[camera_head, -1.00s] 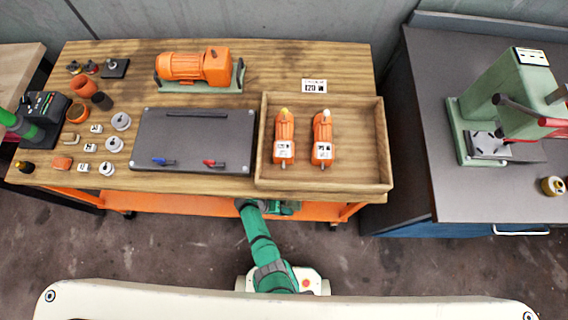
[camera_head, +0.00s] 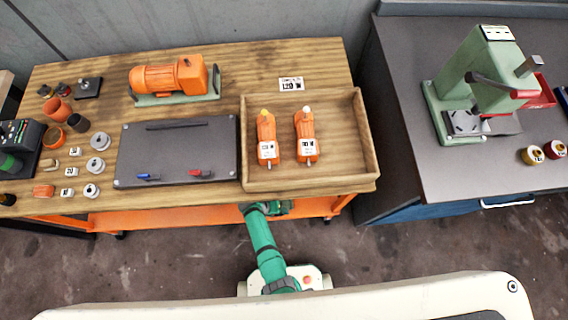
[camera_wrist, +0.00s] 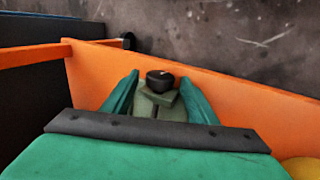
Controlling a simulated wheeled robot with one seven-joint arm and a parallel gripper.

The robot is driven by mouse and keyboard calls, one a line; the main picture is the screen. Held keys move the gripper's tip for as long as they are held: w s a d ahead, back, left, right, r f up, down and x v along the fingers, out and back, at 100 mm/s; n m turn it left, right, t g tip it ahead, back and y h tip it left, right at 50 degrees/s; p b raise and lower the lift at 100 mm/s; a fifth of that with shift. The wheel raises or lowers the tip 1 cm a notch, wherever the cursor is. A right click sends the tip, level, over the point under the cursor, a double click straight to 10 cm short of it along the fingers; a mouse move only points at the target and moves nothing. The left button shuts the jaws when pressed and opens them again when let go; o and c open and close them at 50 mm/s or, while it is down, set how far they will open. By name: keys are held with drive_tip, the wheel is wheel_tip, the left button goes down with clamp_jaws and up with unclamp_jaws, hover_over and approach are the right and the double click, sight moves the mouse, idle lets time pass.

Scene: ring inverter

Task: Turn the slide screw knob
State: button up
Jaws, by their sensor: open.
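I cannot pick out the slide screw knob with certainty. In the wrist view, a round black knob-like part (camera_wrist: 160,78) on an olive block shows between the two green fingers of my gripper (camera_wrist: 158,88). I cannot tell whether that part belongs to my gripper or to something beyond it. In the head view, my gripper (camera_head: 280,207) is small and partly hidden, low by the front edge of the wooden bench (camera_head: 220,62). It is open and appears to hold nothing. A green press (camera_head: 488,75) with red parts stands on the grey table at right, well away from my gripper.
An orange motor (camera_head: 170,77) is at the bench's back. A dark board (camera_head: 178,158) with blue and red handles lies in the middle. A wooden tray (camera_head: 345,175) holds two orange units. Small parts and a black control box (camera_head: 25,140) crowd the left. Two spools sit at far right.

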drive_tip(key=y, duration=0.2)
drive_tip(key=d+y, duration=0.1)
drive_tip(key=y, duration=0.2)
drive_tip(key=shift+r, duration=0.1)
drive_tip(key=r, duration=0.7)
drive_tip(key=shift+d+r, duration=0.15)
drive_tip(key=shift+d, duration=0.1)
drive_tip(key=s+r+t, duration=0.5)
drive_tip(key=r, duration=0.7)
drive_tip(key=s+r+t, duration=0.5)
drive_tip(key=r+t, duration=0.1)
drive_tip(key=r, duration=0.7)
drive_tip(key=shift+s+d+h, duration=0.2)
drive_tip(key=shift+d+h, duration=0.1)
drive_tip(key=shift+d, duration=0.1)
